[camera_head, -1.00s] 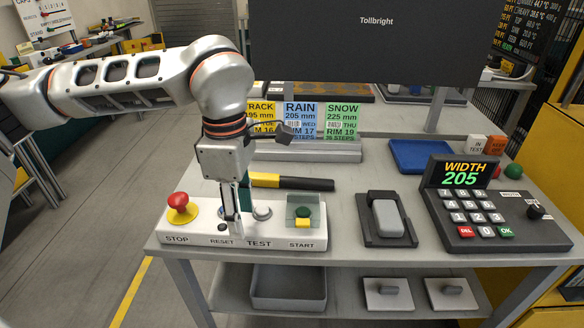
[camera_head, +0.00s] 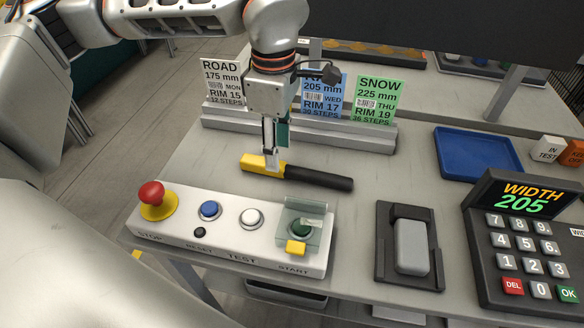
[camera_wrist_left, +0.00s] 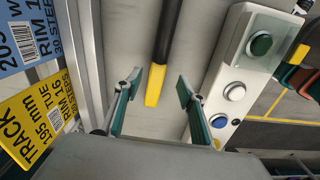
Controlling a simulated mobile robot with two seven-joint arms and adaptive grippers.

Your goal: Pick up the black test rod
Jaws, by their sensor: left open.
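The test rod lies on the grey bench behind the button box, with a black shaft (camera_head: 318,179) and a yellow end section (camera_head: 250,163). My left gripper (camera_head: 271,163) points down at the yellow section and hides part of it. In the left wrist view the open fingers (camera_wrist_left: 158,88) stand apart on either side of the yellow end (camera_wrist_left: 156,84), with gaps at both sides. The black shaft (camera_wrist_left: 170,30) runs away from the gripper there. I cannot tell how far the fingertips are above the bench. My right gripper is not in view.
The button box (camera_head: 225,238) with a red stop button (camera_head: 152,195) is in front of the rod. A card rack (camera_head: 300,134) stands behind it. A black-framed grey switch (camera_head: 411,247), keypad (camera_head: 530,235) and blue tray (camera_head: 478,154) are to the right.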

